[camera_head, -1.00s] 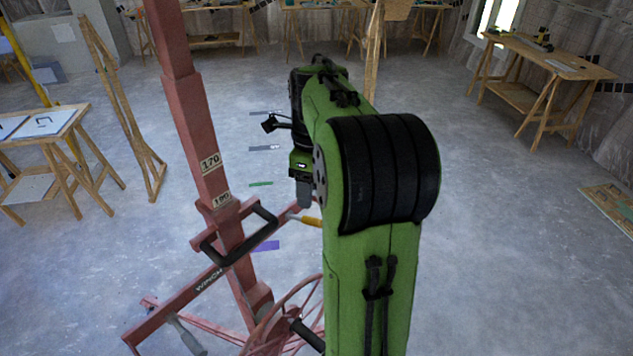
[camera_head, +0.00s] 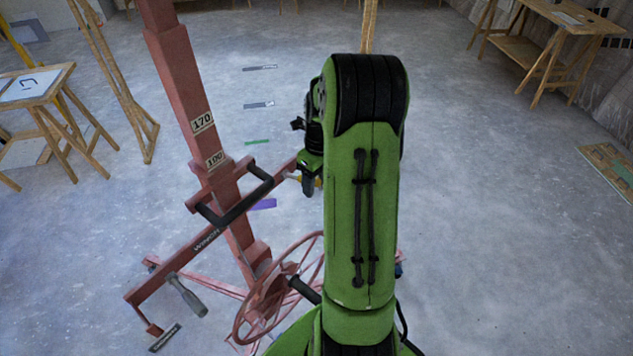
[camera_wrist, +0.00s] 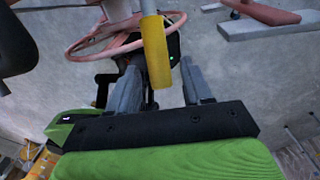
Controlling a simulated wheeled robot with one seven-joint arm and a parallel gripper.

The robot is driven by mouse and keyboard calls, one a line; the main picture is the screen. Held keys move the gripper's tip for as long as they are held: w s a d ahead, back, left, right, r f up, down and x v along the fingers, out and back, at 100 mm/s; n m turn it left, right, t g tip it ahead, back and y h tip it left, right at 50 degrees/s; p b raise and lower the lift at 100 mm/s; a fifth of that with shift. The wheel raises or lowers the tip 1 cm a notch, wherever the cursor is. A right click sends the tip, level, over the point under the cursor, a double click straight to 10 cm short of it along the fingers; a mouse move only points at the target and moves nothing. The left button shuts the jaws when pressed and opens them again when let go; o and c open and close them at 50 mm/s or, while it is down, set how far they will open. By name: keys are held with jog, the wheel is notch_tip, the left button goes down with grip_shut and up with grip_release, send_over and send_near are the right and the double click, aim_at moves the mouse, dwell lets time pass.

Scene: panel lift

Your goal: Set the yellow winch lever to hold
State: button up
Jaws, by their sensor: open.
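The winch lever, with its yellow grip (camera_wrist: 156,52), hangs into the wrist view from the top on a pale metal rod. Its yellow end appears between the two grey fingers of my gripper (camera_wrist: 160,88), with a gap on each side. I cannot tell how deep it sits between them. In the head view my gripper (camera_head: 309,187) points down at the right end of the red winch beam (camera_head: 165,276). It covers most of the lever there; only a bit of yellow shows. My gripper is open. No hold marking is readable.
The red mast (camera_head: 190,105) with 170 and 190 labels stands left of my arm. A black handle (camera_head: 235,208), a grey-handled crank (camera_head: 187,296) and a red handwheel (camera_head: 243,318) are close by. A wooden trestle table (camera_head: 38,84) stands at left.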

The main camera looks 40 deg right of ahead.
jog(key=shift+f, duration=0.25)
grip_shut()
jog(key=shift+d, duration=0.1)
